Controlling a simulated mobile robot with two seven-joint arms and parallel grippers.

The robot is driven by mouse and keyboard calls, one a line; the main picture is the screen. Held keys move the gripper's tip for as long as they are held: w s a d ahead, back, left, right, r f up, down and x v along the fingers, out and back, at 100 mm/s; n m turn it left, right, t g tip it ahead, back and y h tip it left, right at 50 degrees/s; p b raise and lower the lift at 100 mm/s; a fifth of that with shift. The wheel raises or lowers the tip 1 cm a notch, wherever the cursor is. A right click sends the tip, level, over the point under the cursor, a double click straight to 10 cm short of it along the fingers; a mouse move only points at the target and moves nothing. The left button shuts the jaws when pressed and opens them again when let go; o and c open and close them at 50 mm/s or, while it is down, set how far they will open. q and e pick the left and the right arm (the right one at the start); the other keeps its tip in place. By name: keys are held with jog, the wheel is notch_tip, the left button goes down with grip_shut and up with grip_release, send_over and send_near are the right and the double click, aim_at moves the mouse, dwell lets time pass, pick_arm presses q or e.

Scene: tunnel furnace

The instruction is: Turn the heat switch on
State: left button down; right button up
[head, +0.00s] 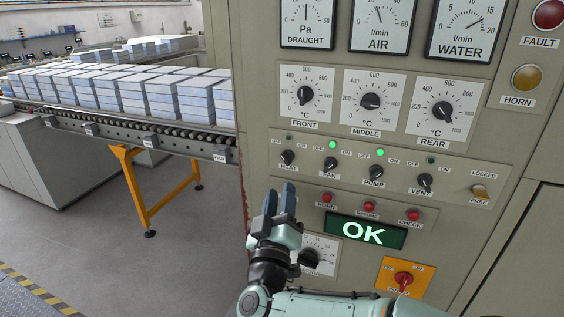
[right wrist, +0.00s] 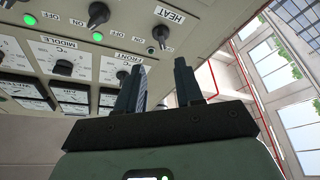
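The heat switch (head: 287,157) is a black rotary knob at the left end of the switch row on the grey control panel. The small lamp above it is dark. In the right wrist view the heat knob (right wrist: 161,33) is above the fingers, beside its HEAT label. My right gripper (head: 279,200) is below the heat knob, in front of the panel's left edge, with its fingers pointing up. Its fingers (right wrist: 160,82) are apart with nothing between them, and they do not touch the knob. My left gripper is not in view.
The fan knob (head: 330,164), pump knob (head: 376,173) and vent knob (head: 425,182) sit to the right. Fan and pump lamps are green. Red buttons and a green OK display (head: 365,231) are below. A roller conveyor (head: 150,135) with stacked blocks stands at left.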

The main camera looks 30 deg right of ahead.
aim_at(284, 161)
jog(key=p+x, duration=0.1)
jog(key=x, duration=0.8)
jog(key=shift+w+d+r+p, duration=0.1)
jog(key=shift+w+d+p, duration=0.1)
jog(key=shift+w+p, duration=0.2)
jog(key=shift+s, duration=0.1)
grip_shut()
